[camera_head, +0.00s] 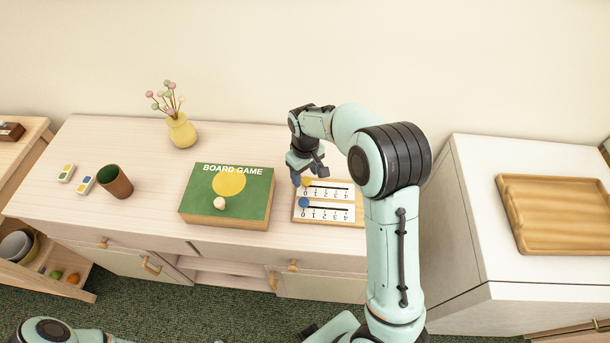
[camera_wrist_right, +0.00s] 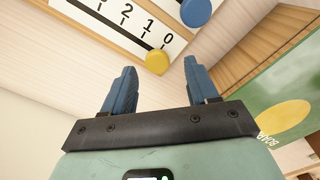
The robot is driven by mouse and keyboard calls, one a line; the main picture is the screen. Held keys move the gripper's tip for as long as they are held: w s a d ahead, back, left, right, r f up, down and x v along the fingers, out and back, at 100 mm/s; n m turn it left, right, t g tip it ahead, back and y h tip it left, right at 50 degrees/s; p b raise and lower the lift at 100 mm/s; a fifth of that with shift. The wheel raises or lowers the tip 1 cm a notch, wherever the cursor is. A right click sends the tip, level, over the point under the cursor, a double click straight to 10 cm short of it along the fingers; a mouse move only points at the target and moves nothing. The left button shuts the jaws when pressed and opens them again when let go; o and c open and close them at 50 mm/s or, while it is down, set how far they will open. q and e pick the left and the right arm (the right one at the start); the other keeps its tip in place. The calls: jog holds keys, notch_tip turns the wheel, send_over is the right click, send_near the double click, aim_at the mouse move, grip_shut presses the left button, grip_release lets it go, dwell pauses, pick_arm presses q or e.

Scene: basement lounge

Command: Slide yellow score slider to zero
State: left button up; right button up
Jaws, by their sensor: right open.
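The scoreboard (camera_head: 346,222) is a pale plate on a wooden base, with two numbered slots. The yellow score slider (camera_head: 307,182) is a round knob at the left end of the upper slot. In the right wrist view the yellow slider (camera_wrist_right: 157,61) sits at the 0 mark. The blue slider (camera_head: 303,202) is at the left end of the lower slot. My right gripper (camera_head: 304,179) is over the board's upper left. In the right wrist view its open blue fingers (camera_wrist_right: 160,68) appear on either side of the yellow slider; contact is unclear. My left gripper is out of view.
A green board game box (camera_head: 250,205) with a small pale ball (camera_head: 219,203) on it lies left of the scoreboard. A yellow vase (camera_head: 181,131), a brown cup (camera_head: 114,181) and two small tiles stand farther left. A wooden tray (camera_head: 560,215) rests on the right cabinet.

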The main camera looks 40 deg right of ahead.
aim_at(305, 181)
notch_tip(305, 181, up, 12)
jog(key=shift+f+p, duration=0.25)
jog(key=shift+p, duration=0.2)
jog(key=shift+a, duration=0.1)
